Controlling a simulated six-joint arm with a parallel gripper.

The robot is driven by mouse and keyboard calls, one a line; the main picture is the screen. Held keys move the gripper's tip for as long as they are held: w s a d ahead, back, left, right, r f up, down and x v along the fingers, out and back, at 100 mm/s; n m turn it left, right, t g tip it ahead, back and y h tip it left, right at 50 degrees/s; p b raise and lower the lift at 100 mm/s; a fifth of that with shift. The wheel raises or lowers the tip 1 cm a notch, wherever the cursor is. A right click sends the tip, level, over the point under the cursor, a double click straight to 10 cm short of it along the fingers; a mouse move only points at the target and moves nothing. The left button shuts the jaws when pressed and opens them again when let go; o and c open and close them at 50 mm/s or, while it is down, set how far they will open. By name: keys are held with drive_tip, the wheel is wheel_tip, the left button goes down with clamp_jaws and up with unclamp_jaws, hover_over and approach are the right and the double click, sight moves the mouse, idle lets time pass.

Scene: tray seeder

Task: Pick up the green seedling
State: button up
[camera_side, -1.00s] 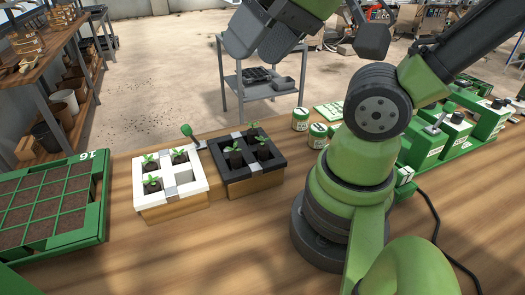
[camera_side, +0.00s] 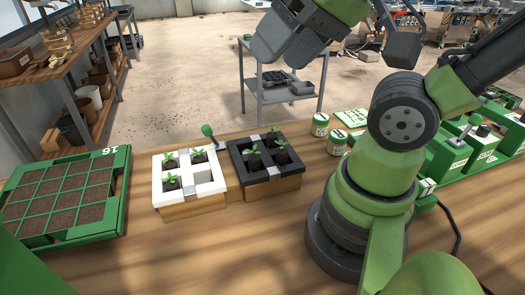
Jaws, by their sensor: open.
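Several green seedlings in dark plugs stand in two holders. The white holder (camera_side: 222,181) has a front-left seedling (camera_side: 172,181), a back-left seedling (camera_side: 169,159) and a back-right seedling (camera_side: 198,154); its front-right cell is empty. The black holder (camera_side: 296,174) has a left seedling (camera_side: 253,158), a right seedling (camera_side: 281,153) and one at the back (camera_side: 272,135). I cannot tell which seedling is meant. My gripper (camera_side: 283,52) is at the top edge, high above and behind the holders. Its grey jaws are open and empty, partly cut off.
A green tray (camera_side: 118,190) of soil cells lies at the left. A green-handled tool (camera_side: 208,131) lies behind the holders. Small green-and-white jars (camera_side: 320,125) and green machines (camera_side: 455,155) stand at the right. The bench front is clear.

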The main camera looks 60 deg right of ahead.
drive_tip(key=w+d+f+n+g+h, duration=0.2)
drive_tip(key=w+d+f+n+g, duration=0.2)
drive_tip(key=w+f+n, duration=0.15)
drive_tip(key=n+g, duration=0.3)
drive_tip(key=n, duration=0.1)
hover_over(254, 157)
wheel_tip(254, 157, down, 9)
drive_tip(key=f, duration=0.4)
drive_tip(key=shift+s+d+n, duration=0.25)
drive_tip(key=shift+s+d, duration=0.05)
drive_tip(key=shift+w+a+f, duration=0.15)
drive_tip(key=shift+f, duration=1.35)
drive_tip(key=shift+w+a+f, duration=0.1)
drive_tip(key=shift+w+f, duration=0.05)
drive_tip(key=shift+f, duration=1.3)
drive_tip(key=c, duration=1)
